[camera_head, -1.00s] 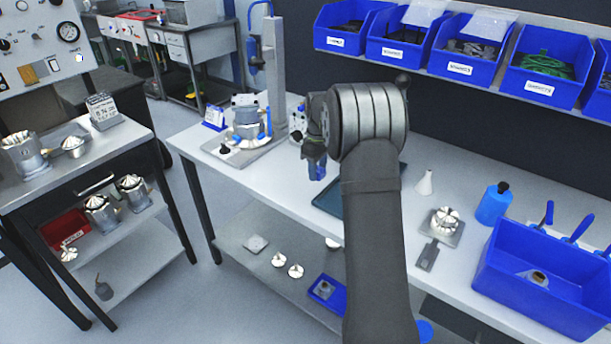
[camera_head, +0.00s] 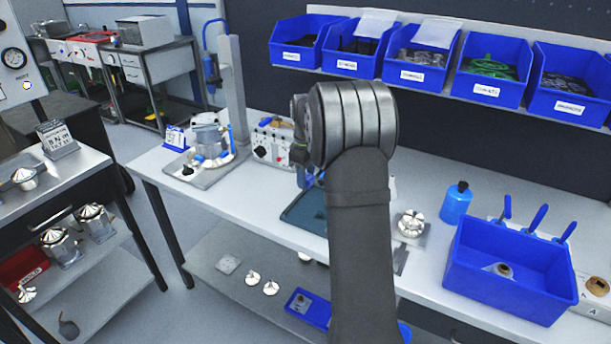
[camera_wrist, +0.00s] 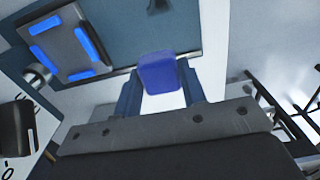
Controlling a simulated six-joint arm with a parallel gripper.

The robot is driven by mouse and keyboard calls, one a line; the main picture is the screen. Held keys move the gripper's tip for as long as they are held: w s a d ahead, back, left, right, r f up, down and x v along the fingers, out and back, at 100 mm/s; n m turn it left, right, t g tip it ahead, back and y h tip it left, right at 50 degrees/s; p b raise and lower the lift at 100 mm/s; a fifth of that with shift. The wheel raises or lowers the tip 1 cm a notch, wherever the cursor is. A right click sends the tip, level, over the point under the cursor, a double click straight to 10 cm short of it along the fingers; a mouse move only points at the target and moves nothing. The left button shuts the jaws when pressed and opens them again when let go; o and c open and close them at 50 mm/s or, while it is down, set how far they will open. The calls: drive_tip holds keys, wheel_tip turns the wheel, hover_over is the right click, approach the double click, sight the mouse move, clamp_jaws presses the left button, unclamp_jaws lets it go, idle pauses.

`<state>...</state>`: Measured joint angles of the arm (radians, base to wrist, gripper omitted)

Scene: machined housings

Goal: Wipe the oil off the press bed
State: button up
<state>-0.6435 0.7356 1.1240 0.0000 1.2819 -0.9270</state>
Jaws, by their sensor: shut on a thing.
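My gripper (camera_wrist: 160,84) is shut on a small blue block-like thing (camera_wrist: 158,70), held between the two fingers. In the head view this blue thing (camera_head: 304,178) shows just left of my wrist, above the workbench near the dark tray (camera_head: 297,216). The press (camera_head: 228,85) is a grey column with a blue handle. Its grey bed plate (camera_head: 185,176) lies at the bench's left end, with a metal housing (camera_head: 208,135) and blue parts on it. My gripper is right of the bed, apart from it. I cannot make out any oil.
A control box (camera_head: 270,145) stands between the press and my arm. A blue bottle (camera_head: 456,204), a metal part on a plate (camera_head: 410,224) and a large blue bin (camera_head: 507,285) stand on the right. Blue bins (camera_head: 417,73) line the shelf behind. Bare bench shows at the front left.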

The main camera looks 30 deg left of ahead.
drive_tip(key=s+d+f, duration=0.1)
drive_tip(key=s+d, duration=0.2)
drive_tip(key=d, duration=0.3)
drive_tip(key=shift+s+d+f, duration=0.1)
drive_tip(key=shift+s+f, duration=0.05)
drive_tip(key=shift+f, duration=3.4)
drive_tip(key=shift+w+f, duration=0.5)
drive_tip(key=shift+f, duration=0.05)
drive_tip(key=shift+w+f, duration=0.1)
drive_tip(key=shift+w, duration=1.4)
drive_tip(key=shift+s, duration=1.85)
drive_tip(key=shift+s+r, duration=0.2)
wheel_tip(320, 180, up, 8)
drive_tip(key=shift+f, duration=0.1)
